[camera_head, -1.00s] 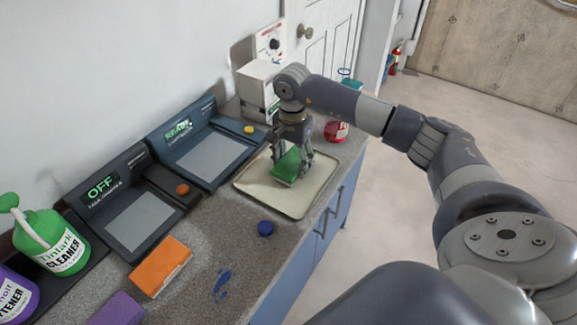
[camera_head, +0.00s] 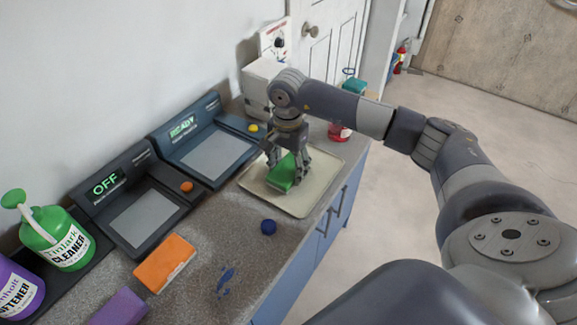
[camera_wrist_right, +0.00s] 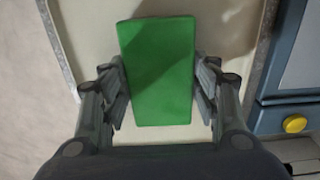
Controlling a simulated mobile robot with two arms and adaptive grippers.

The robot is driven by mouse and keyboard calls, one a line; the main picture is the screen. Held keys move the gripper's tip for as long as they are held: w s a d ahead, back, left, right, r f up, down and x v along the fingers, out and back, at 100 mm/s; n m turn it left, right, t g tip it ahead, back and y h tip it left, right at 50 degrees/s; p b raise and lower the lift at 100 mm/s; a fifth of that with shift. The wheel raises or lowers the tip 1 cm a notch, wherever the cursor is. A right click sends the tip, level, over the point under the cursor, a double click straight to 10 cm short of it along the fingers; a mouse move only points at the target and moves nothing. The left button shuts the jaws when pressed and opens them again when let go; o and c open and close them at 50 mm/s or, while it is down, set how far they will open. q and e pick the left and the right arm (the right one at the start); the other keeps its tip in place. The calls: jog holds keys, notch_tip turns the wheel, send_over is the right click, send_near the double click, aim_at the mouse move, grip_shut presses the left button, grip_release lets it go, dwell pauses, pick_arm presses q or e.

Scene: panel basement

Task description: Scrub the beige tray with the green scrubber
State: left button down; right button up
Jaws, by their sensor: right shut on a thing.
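The beige tray (camera_head: 296,208) lies flat on the counter near its front edge; it also fills much of the right wrist view (camera_wrist_right: 90,25). My right gripper (camera_head: 286,178) points down over the tray and is shut on the green scrubber (camera_head: 283,174). In the right wrist view the scrubber (camera_wrist_right: 158,70) is a green block held between the two fingers, with the tray's surface behind it. Whether the scrubber touches the tray is hard to tell. My left gripper is not in view.
Behind the tray stands a device reading READY (camera_head: 215,155); left of it is one reading OFF (camera_head: 142,217).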

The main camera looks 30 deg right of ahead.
jog(key=shift+r+p, duration=1.3)
jog(key=shift+r, duration=1.55)
jog(key=shift+r+p, duration=0.75)
jog(key=shift+r, duration=0.75)
jog(key=shift+a, duration=0.1)
